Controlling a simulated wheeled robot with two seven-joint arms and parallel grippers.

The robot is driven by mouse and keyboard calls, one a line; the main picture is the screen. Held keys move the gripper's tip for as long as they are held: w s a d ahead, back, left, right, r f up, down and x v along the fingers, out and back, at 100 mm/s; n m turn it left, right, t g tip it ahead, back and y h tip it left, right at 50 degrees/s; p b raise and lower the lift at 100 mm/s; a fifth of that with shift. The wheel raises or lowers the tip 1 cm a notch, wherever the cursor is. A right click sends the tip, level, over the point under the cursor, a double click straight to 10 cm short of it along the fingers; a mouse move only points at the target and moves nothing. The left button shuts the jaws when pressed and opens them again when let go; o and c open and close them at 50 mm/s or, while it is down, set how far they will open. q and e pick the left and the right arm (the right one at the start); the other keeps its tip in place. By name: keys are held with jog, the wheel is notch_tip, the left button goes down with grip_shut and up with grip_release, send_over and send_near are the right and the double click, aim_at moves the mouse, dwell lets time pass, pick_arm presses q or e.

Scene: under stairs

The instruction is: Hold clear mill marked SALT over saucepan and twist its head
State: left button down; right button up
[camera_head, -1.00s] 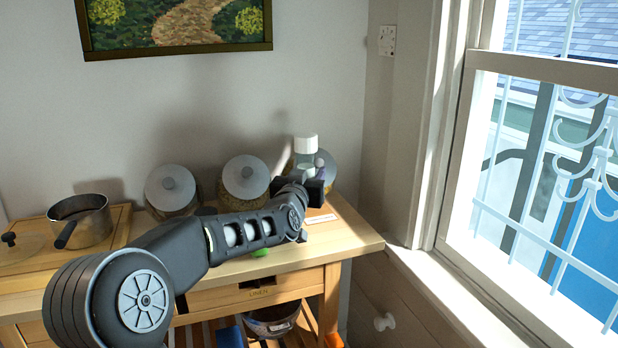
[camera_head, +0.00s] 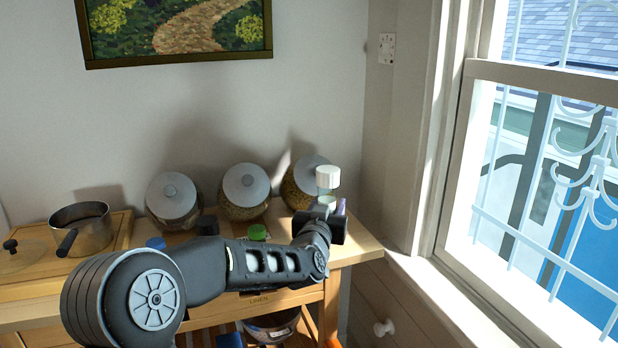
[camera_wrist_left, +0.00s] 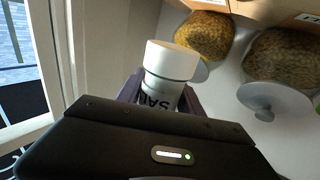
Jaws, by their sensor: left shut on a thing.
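My left gripper (camera_head: 328,218) is shut on a clear mill with a white head (camera_head: 327,177), held upright above the right end of the wooden table. In the left wrist view the mill (camera_wrist_left: 163,88) sits between the fingers, with dark lettering partly hidden by the gripper; the letters that show look like part of SALT. The saucepan (camera_head: 93,232), metal with a dark handle, stands on a wooden board at the table's left end, far from the mill. My right gripper is not in view.
Several glass jars with grey lids, one of them here (camera_head: 172,200), line the back of the table (camera_head: 362,250). A pan lid (camera_head: 22,255) lies left of the saucepan. Blue and green caps (camera_head: 258,233) show behind my arm. The window (camera_head: 540,150) is at right.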

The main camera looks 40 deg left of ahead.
pick_arm(q)
jog(key=s+d+f+m+h, duration=0.2)
jog(key=d+f+h, duration=0.1)
jog(key=d+f, duration=0.7)
jog(key=s+d+f+m+t+h, duration=0.1)
jog(key=s+d+f+m+h, duration=0.1)
jog(key=d+f, duration=0.8)
jog(key=s+d+h, duration=0.1)
jog(key=d, duration=0.2)
jog(key=shift+s+d+f, duration=0.15)
jog(key=shift+d+f, duration=0.1)
jog(key=shift+d, duration=0.05)
